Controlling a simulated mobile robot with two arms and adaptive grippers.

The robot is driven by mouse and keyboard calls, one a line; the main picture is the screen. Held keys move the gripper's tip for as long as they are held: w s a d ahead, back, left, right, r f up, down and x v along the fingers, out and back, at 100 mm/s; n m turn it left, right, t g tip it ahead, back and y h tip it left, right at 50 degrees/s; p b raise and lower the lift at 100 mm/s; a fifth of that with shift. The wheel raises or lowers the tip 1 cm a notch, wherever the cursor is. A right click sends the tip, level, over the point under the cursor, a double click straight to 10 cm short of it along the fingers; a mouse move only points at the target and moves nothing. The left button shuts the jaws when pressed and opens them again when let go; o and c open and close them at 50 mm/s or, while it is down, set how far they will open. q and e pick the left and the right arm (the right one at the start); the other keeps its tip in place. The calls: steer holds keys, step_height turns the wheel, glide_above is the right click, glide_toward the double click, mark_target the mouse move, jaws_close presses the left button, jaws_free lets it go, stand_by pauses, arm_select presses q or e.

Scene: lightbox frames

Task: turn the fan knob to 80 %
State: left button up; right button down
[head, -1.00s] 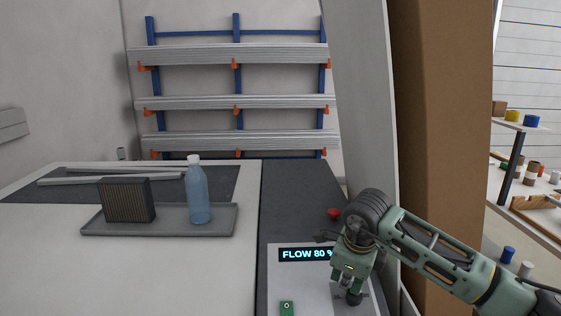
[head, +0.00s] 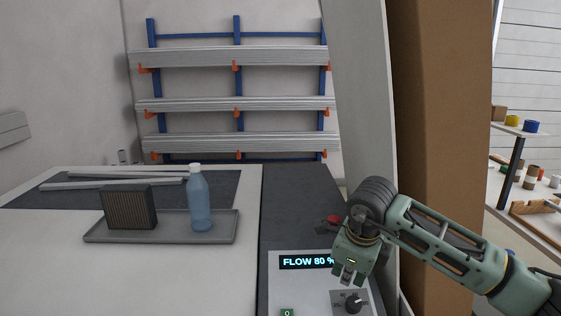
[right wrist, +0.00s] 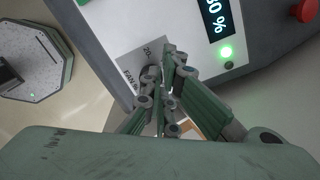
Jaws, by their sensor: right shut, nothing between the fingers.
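The black fan knob (head: 353,303) sits on a dark square plate at the lower right of the light control panel (head: 318,291) in the head view. The panel's display (head: 305,262) reads "FLOW 80 %", partly covered by my right gripper (head: 346,278). That gripper is shut and empty, just behind and above the knob, apart from it. In the right wrist view, the shut fingers (right wrist: 172,62) hang in front of the fan label plate (right wrist: 137,66) and largely hide the knob. The display (right wrist: 216,17) and a lit green lamp (right wrist: 226,52) show beside them. My left gripper is out of view.
A red button (head: 334,219) stands behind the panel and a green switch (head: 287,312) at its front left. A grey tray (head: 165,234) with a dark ribbed block (head: 129,207) and a blue bottle (head: 199,203) lies left. A tall pale upright (head: 363,110) stands close right.

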arm_select(q)
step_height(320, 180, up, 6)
steer(key=p, duration=0.6)
arm_select(e)
steer(key=m, duration=0.1)
steer(key=r+m, duration=0.1)
steer(key=m, duration=0.3)
steer(key=shift+s+d+r, duration=0.15)
steer(key=shift+d, duration=0.2)
steer(key=shift+f+m, duration=0.3)
steer(key=b, duration=0.4)
glide_above(345, 304)
steer(key=x, duration=0.3)
steer(key=s+x, duration=0.1)
steer(key=x, duration=0.1)
steer(key=shift+w+d+f, duration=0.1)
steer(key=shift+f, duration=0.15)
steer(key=shift+w+f+b, duration=0.2)
steer(key=shift+f+b, duration=0.3)
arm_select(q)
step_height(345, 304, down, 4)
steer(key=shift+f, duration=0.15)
arm_select(e)
steer(key=shift+s, duration=0.15)
